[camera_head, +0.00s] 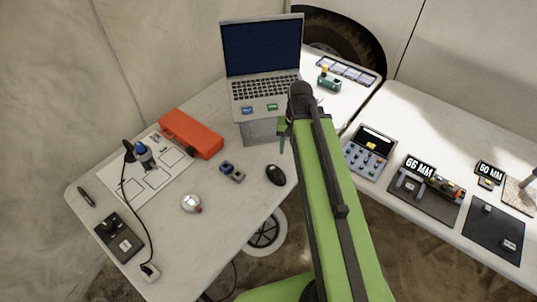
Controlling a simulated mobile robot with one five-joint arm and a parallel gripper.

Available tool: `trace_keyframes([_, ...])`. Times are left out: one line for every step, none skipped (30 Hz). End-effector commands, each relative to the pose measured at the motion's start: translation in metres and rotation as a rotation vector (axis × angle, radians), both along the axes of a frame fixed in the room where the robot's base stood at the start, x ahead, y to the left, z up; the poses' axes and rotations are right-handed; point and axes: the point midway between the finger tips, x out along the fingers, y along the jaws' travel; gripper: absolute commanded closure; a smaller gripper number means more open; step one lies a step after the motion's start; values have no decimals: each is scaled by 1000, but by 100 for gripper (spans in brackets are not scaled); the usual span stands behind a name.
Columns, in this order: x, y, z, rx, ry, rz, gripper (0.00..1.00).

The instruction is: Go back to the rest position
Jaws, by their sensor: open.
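My green arm (335,190) rises from the bottom of the view and reaches over the gap between the two tables, up to a dark joint in front of the laptop. My gripper (284,134) is mostly hidden behind the arm's end; a small green part of it shows left of the dark joint, in front of the laptop's right edge. It is open, and I see nothing held in it. Whether it touches anything below cannot be told.
The left table (235,210) bears a laptop (262,50), a red-orange case (191,134), a black mouse (275,175) and small devices. The right table (480,150) bears a control panel (370,152) and black boards with parts. A wheel (340,32) stands behind.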

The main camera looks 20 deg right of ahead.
Motion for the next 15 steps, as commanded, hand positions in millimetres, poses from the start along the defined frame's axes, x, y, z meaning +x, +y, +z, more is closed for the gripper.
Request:
trace_keyframes([-1,33,0,-18,-5,127,57])
trace_keyframes([-1,46,0,-28,-8,191,57])
trace_keyframes([-2,62,0,-39,-11,262,57])
trace_keyframes([-2,70,0,-45,-13,304,57])
trace_keyframes([-2,81,0,-49,-14,338,57])
trace_keyframes([-3,90,0,-55,-15,372,57])
trace_keyframes([-3,93,0,-58,-16,387,57])
trace_keyframes([-3,95,0,-59,-17,396,57])
trace_keyframes([-3,96,0,-60,-17,403,57])
trace_keyframes([-2,96,0,-60,-17,403,57])
trace_keyframes([-2,95,-1,-60,-17,402,57])
trace_keyframes([-2,95,0,-59,-18,401,57])
trace_keyframes([-2,95,0,-59,-17,400,57])
trace_keyframes([-2,95,0,-59,-17,400,57])
trace_keyframes([-2,94,0,-58,-16,399,57])
